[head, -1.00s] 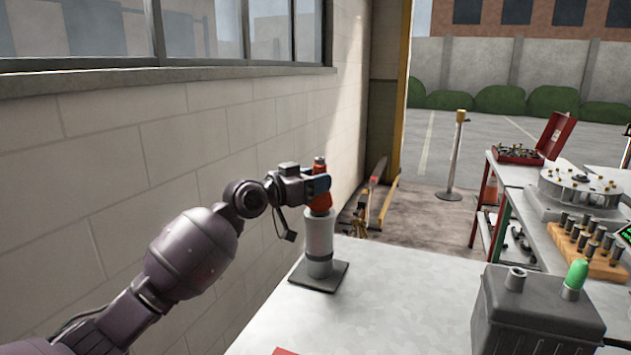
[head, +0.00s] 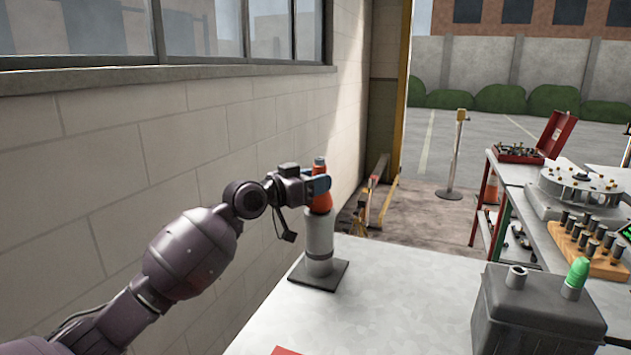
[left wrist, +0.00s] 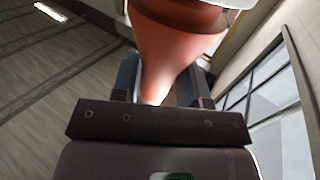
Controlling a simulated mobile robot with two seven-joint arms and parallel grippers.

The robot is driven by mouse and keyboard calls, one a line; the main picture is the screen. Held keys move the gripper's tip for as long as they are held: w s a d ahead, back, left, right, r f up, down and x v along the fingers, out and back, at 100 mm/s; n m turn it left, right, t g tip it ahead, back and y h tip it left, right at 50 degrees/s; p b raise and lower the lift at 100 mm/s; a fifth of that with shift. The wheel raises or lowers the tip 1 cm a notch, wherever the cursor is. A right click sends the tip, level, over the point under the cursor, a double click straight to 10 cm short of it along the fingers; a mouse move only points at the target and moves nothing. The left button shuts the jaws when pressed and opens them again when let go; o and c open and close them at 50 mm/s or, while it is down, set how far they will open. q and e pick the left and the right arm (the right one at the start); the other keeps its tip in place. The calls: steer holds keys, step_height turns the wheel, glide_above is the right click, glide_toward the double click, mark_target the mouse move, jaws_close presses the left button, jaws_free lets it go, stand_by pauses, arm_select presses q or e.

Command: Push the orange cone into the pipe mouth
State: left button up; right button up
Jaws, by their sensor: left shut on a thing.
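The orange cone (head: 321,202) stands upright at the top of a light grey pipe (head: 319,238). The pipe rises from a dark square base plate (head: 326,279) on the table. My left gripper (head: 318,184) reaches in from the left and is shut on the cone's upper part, above the pipe mouth. In the left wrist view the cone (left wrist: 172,42) fills the space between the two fingers, its narrow end near the palm. The pipe mouth's rim is covered by the cone, so I cannot tell how deep the cone sits. My right gripper is not in view.
The pale table top (head: 385,300) is clear around the base plate. A dark grey box (head: 535,320) with a green cap (head: 577,273) stands at the right front. A block wall (head: 110,180) runs close along the left. A shelf with a red toolbox (head: 555,135) is farther right.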

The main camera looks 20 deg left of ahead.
arm_select(q)
steer(key=shift+f, duration=0.7)
stand_by(0.7)
steer(key=o, duration=1)
steer(key=v, duration=1)
steer(key=shift+s+a, duration=0.25)
steer(key=shift+s, duration=0.1)
